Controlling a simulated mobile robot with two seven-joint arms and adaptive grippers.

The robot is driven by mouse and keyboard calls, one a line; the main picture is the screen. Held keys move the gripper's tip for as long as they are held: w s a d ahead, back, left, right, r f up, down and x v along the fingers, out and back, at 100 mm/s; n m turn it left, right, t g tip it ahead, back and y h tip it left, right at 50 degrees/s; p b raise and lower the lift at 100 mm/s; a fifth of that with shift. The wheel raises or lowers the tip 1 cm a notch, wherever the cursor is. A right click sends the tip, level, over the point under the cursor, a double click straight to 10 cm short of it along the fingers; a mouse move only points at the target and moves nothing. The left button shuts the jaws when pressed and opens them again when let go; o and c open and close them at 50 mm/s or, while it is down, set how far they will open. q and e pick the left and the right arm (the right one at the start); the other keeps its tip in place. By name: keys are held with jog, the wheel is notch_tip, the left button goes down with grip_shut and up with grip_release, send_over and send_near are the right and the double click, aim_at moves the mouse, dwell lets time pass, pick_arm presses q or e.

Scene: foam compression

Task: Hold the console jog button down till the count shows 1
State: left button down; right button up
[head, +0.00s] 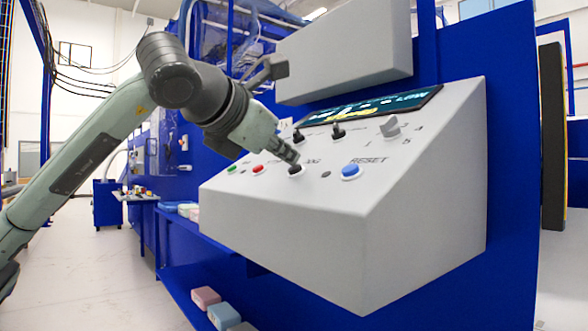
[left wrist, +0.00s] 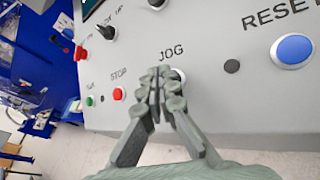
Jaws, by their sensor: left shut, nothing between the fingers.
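The grey sloped console (head: 330,205) carries the JOG button (head: 295,170), a dark button with a pale ring. My left gripper (head: 293,157) is shut and empty, with its fingertips at the JOG button. In the left wrist view my closed fingertips (left wrist: 160,78) cover most of the JOG button, and part of its pale ring (left wrist: 179,75) shows to their right. I cannot tell whether the button is pressed in. The console display (head: 385,103) is lit, but seen too slantwise to read a count. My right gripper is not in view.
The blue RESET button (head: 350,172) is right of JOG. The red STOP button (head: 257,168) and a green button (head: 232,170) are to its left. Black switches (head: 338,131) and a grey knob (head: 390,128) sit above. A grey box (head: 345,50) overhangs behind.

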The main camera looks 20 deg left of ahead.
pick_arm(q)
jog(key=shift+w+d+f+b, duration=0.15)
jog(key=shift+f+b, duration=0.15)
jog(key=shift+f, duration=0.1)
dwell(3.6)
jog(key=shift+r, duration=0.1)
jog(key=shift+s+a+r, duration=0.3)
jog(key=shift+s+r, duration=0.05)
jog(key=shift+r, duration=0.35)
jog(key=r+p, duration=0.1)
jog(key=s+a+r, duration=0.1)
jog(key=r, duration=0.1)
jog(key=s+r+p, duration=0.1)
jog(key=shift+a+r+p, duration=0.15)
jog(key=shift+a+p, duration=0.15)
jog(key=shift+p, duration=0.05)
dwell(0.5)
